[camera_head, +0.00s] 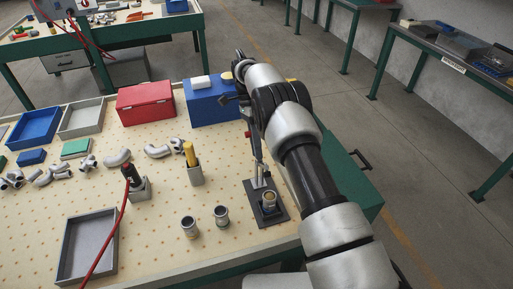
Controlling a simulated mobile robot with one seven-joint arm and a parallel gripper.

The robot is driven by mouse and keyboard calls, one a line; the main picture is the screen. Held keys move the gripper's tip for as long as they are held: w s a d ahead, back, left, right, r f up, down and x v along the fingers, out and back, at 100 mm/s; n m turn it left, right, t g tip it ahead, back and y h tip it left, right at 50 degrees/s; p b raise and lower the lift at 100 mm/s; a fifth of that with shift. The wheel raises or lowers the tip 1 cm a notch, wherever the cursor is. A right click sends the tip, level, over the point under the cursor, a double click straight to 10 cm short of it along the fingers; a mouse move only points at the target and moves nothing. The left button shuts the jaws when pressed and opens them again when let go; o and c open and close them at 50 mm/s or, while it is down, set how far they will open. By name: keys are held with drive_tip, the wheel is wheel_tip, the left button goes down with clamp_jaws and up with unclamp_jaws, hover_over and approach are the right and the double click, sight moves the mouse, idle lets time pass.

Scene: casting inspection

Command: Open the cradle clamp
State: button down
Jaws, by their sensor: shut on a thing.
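The cradle clamp (281,214) stands at the front right of the pegboard table, a dark base plate with a metal upright. A short grey cylindrical casting (269,201) sits upright on it. A thin lever (256,150) rises from the clamp toward the end of my arm, with a small red patch near its top. My gripper (247,122) is above the clamp, at the upper end of this lever, and is shut on it. The fingertips are small and partly hidden by my arm, which also covers the clamp's right side.
Two grey castings (221,216) stand left of the clamp. A grey holder (195,175) with a yellow-handled tool and a red-and-black probe (130,175) with a red cable stand farther left. An empty grey tray (84,248) lies front left. A blue box (210,107) and red box (145,101) stand behind.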

drive_tip(key=c, duration=1.8)
unclamp_jaws()
drive_tip(key=shift+c, duration=0.2)
drive_tip(key=shift+r, duration=0.1)
wheel_tip(320, 180, up, 10)
drive_tip(key=shift+f, duration=0.1)
